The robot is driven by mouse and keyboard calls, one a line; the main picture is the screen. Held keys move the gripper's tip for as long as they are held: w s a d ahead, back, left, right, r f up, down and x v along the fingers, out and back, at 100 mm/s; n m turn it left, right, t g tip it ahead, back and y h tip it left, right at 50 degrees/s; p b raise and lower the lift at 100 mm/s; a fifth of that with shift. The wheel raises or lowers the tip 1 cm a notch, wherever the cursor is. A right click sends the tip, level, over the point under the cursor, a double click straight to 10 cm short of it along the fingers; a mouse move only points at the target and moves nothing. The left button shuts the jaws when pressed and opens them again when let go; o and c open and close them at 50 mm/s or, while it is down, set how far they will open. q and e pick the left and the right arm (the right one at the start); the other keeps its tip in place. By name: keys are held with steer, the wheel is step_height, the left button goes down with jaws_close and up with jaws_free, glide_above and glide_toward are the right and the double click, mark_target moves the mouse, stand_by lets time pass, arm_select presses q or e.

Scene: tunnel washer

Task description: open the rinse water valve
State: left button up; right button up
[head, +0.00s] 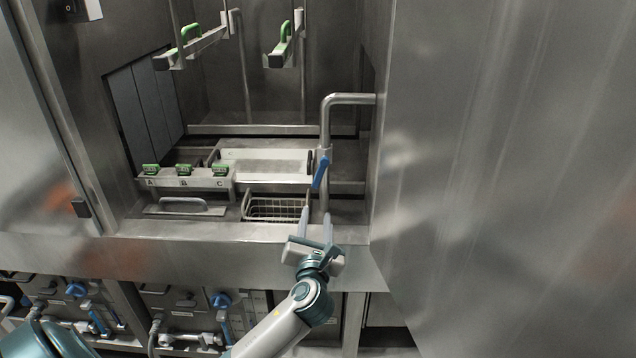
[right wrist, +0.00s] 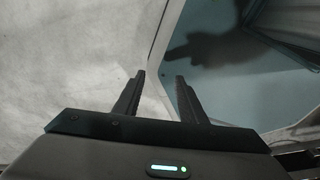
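A blue lever handle (head: 320,172) sits on a vertical metal pipe (head: 325,125) at the right side of the wash chamber. The pipe bends right into the chamber wall at its top. The handle is tilted, its upper end leaning right. My left gripper (head: 316,214) is just below the handle, pointing up toward it, with its two fingers apart and nothing visibly held. It looks apart from the handle, though depth is hard to judge. My right gripper (right wrist: 160,78) is open and empty in the right wrist view, facing plain panels.
A wire basket (head: 276,208) lies left of my left gripper. Green-topped blocks marked A, B and C (head: 185,178) stand on a ledge. Green-handled bars (head: 285,45) hang above. The chamber's front sill (head: 180,230) runs below. A large metal panel (head: 510,150) fills the right.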

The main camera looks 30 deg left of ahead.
mark_target(318, 179)
arm_select(q)
steer(key=p+x, duration=0.3)
steer(key=x, duration=1.4)
jaws_close()
